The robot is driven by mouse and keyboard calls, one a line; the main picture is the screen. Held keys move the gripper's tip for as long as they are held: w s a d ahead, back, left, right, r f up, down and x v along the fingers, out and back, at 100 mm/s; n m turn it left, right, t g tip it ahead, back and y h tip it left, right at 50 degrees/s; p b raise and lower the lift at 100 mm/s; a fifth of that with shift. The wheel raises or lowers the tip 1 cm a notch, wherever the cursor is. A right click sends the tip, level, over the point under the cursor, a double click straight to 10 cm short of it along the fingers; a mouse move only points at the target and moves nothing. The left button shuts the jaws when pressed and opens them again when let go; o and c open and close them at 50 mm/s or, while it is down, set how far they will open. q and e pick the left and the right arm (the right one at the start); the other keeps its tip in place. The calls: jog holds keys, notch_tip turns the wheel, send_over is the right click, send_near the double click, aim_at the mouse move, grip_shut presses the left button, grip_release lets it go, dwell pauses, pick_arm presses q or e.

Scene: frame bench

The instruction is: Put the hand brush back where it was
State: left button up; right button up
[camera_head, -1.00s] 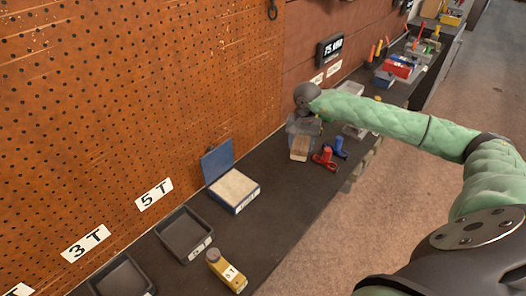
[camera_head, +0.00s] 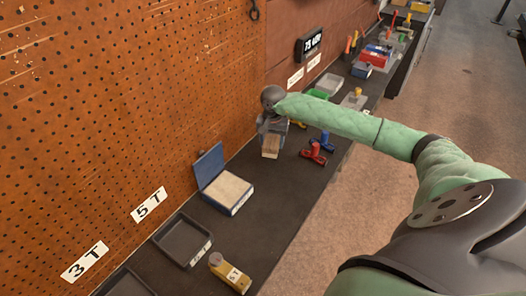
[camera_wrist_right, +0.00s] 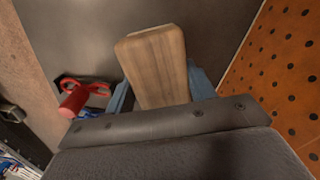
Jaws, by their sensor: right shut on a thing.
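The hand brush shows as a pale wooden block (camera_head: 271,147) at the end of my right arm. My right gripper (camera_head: 272,133) is shut on it and holds it over the dark bench, near the pegboard wall. In the right wrist view the wooden block (camera_wrist_right: 157,65) stands out between the two blue-grey fingers of the right gripper (camera_wrist_right: 160,90). Bristles are not visible, and I cannot tell how high it is above the bench. My left gripper is not in view.
A red clamp (camera_head: 314,152) and a blue clamp (camera_head: 325,142) lie right of the held brush. An open blue box (camera_head: 240,207) stands nearer, then a dark tray (camera_head: 202,258) and a yellow item (camera_head: 230,273). The bench (camera_head: 275,200) is clear between box and clamps.

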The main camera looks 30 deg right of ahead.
jog(key=w+a+f, duration=0.2)
jog(key=shift+w+a+f, duration=0.1)
jog(key=shift+w+a, duration=0.05)
jog(key=shift+a, duration=0.15)
notch_tip(320, 180, down, 4)
jog(key=shift+r, duration=0.15)
jog(key=o, duration=1)
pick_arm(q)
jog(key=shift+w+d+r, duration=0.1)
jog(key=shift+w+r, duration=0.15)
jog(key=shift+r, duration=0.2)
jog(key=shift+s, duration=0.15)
